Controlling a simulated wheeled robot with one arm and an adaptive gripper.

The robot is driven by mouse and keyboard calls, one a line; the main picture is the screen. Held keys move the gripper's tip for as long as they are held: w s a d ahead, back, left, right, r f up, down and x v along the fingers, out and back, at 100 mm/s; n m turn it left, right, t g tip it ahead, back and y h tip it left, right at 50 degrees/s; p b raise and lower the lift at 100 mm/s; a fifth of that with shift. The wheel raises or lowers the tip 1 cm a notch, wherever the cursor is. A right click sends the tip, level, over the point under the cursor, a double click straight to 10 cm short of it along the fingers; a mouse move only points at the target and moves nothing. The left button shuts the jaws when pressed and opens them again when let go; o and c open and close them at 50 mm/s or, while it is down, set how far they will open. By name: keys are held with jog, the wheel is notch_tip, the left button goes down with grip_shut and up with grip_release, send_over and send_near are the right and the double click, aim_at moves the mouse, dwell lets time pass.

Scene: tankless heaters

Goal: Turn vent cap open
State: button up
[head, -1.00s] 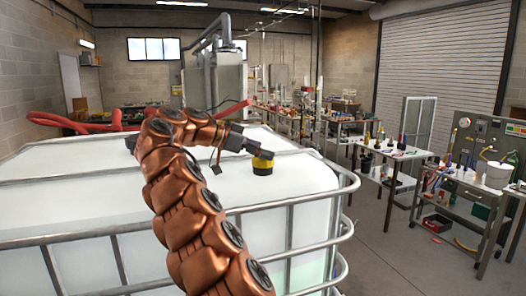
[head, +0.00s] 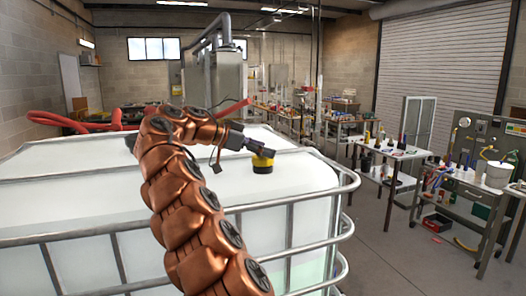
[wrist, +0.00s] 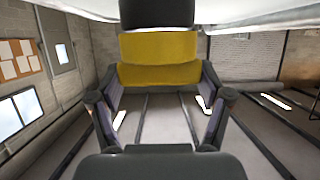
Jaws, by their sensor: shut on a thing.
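The vent cap (head: 262,163) is a short cylinder with a yellow top and a black lower part. It sits on the white top of the large caged tank (head: 225,190), near its right side. My gripper (head: 254,148) reaches it from the upper left and is shut on it. In the wrist view, the cap (wrist: 158,46) lies between the two fingers of my gripper (wrist: 155,80), with its yellow part close to the fingertips and its black part at the top of the picture. The exact finger contact and any turn marking on the cap cannot be made out.
A metal cage rail (head: 180,220) runs around the tank's upper edge. Red hoses (head: 75,122) lie behind the tank at the left. Workbenches with tools (head: 395,150) stand at the right, beyond open floor (head: 390,240).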

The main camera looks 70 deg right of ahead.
jog(key=shift+f+n+t+h+b, duration=0.25)
jog(key=shift+n+t+h+b, duration=0.15)
jog(key=shift+b, duration=0.8)
jog(key=shift+f+n+t+b, duration=0.1)
jog(key=shift+n+t+b, duration=0.3)
jog(key=shift+b, duration=0.6)
jog(key=n+t+h+b, duration=0.2)
jog(key=b, duration=0.3)
jog(key=shift+n+t, duration=0.3)
jog(key=shift+t, duration=0.1)
jog(key=n+t+h+b, duration=0.1)
jog(key=n+t+b, duration=0.1)
jog(key=b, duration=0.1)
jog(key=shift+t, duration=0.3)
jog(key=shift+r+n+t+b, duration=0.2)
jog(key=shift+n+t+b, duration=0.2)
jog(key=shift+n+t, duration=0.7)
jog(key=n+t, duration=0.3)
jog(key=shift+r+t, duration=0.2)
jog(key=shift+t, duration=0.1)
jog(key=n+t+y+p, duration=0.1)
jog(key=n+t, duration=0.1)
jog(key=n+t+y+p, duration=0.1)
jog(key=n+t, duration=0.2)
jog(key=shift+r+t, duration=0.15)
jog(key=shift+t, duration=0.15)
jog(key=shift+n+t+y+p, duration=0.3)
jog(key=shift+n+y+p, duration=0.1)
jog(key=shift+n, duration=0.4)
